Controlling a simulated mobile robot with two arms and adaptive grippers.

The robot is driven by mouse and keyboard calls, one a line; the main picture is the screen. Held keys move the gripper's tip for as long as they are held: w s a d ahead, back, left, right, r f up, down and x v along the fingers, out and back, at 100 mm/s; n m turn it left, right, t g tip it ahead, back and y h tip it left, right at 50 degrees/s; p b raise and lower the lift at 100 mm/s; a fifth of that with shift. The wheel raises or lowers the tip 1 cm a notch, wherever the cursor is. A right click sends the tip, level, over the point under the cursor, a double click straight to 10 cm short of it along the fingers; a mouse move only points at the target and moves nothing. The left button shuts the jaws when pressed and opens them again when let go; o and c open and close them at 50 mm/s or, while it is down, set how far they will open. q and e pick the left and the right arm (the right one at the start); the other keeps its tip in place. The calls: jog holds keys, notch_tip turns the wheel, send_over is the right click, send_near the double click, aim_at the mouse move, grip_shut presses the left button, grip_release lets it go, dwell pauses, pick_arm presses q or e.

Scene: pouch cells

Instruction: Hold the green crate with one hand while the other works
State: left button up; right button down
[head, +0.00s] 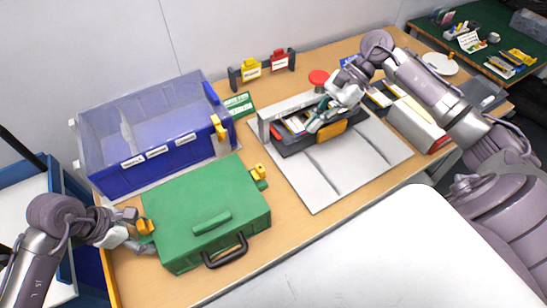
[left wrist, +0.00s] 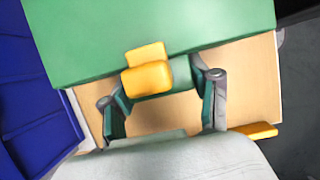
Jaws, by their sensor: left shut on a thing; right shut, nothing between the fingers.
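The green crate (head: 195,218), with a closed lid, a black front handle and yellow side latches, stands on the wooden table at the front left. My left gripper (head: 145,232) is at its left side, shut on the yellow latch there. In the left wrist view the yellow latch (left wrist: 148,76) lies between the fingers of my left gripper (left wrist: 160,95), against the green crate's side (left wrist: 90,40). My right gripper (head: 318,122) is shut and empty, over a dark tray (head: 297,142) in the grey fixture at the centre back; its fingertips are partly hidden.
A blue clear-walled bin (head: 170,158) stands right behind the crate. A grey plate (head: 345,165) lies right of the crate. A red button (head: 318,77) and small labelled holders (head: 250,72) stand at the back. Some bare table shows in front of the plate.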

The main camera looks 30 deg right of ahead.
send_near(258, 172)
notch_tip(258, 172, down, 6)
jog(key=a, duration=0.1)
jog(key=shift+w+a+r, duration=0.15)
jog(key=shift+w+a, duration=0.1)
jog(key=shift+a, duration=0.55)
